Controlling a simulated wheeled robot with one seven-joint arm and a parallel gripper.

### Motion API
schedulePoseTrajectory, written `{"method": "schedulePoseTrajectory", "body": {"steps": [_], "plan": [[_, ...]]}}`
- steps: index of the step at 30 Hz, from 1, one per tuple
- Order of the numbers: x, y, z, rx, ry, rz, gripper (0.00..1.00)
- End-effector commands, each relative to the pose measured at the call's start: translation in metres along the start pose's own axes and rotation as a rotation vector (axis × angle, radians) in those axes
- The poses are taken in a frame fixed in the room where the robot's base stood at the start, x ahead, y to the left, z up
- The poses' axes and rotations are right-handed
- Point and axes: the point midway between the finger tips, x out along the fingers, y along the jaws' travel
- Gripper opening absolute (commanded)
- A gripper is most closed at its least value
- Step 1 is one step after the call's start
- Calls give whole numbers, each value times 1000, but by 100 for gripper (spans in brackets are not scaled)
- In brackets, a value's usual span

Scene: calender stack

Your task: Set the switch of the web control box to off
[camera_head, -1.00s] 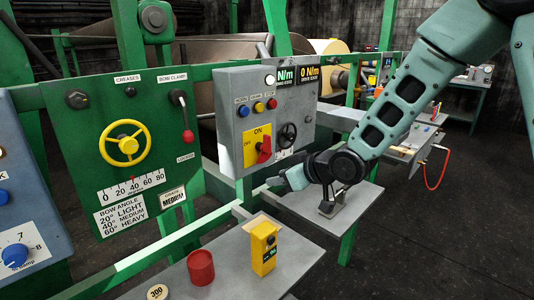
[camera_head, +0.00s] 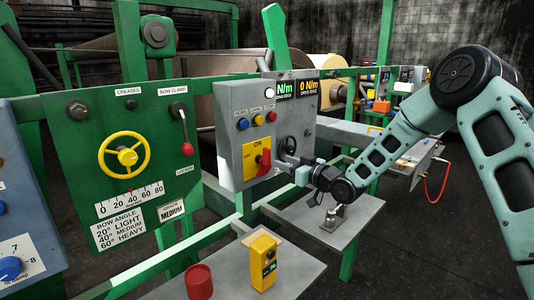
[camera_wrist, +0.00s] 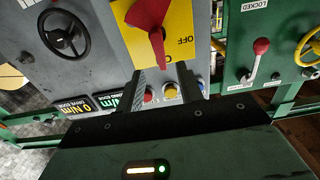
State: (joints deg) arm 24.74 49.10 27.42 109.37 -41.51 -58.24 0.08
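The grey web control box (camera_head: 232,112) hangs on the green frame, at the middle of the head view; its grey face (camera_wrist: 95,40) also fills the upper left of the wrist view, upside down. Its red switch (camera_head: 264,160) sits on a yellow plate marked ON and OFF. In the wrist view the switch (camera_wrist: 152,18) has its narrow end toward the picture bottom, which matches ON at the top of the plate. My gripper (camera_head: 284,160) is just right of the switch in the head view. In the wrist view its fingers (camera_wrist: 164,82) are apart, with nothing held.
A black handwheel (camera_head: 291,146) is close to my gripper on the box. Blue, yellow and red buttons (camera_head: 257,119) sit above the plate. A green panel with a yellow wheel (camera_head: 124,157) and red-knobbed lever (camera_head: 187,149) stands left. A grey shelf (camera_head: 350,222) lies below my gripper.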

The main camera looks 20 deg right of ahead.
Motion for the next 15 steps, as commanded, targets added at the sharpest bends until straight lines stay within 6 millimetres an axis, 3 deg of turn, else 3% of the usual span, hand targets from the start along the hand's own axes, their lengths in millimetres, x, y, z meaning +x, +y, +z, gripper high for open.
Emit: {"method": "schedulePoseTrajectory", "body": {"steps": [7, 15], "plan": [[51, -1, -2, 1, 2, -1, 37], [80, 0, -1, 1, 0, 0, 37]]}}
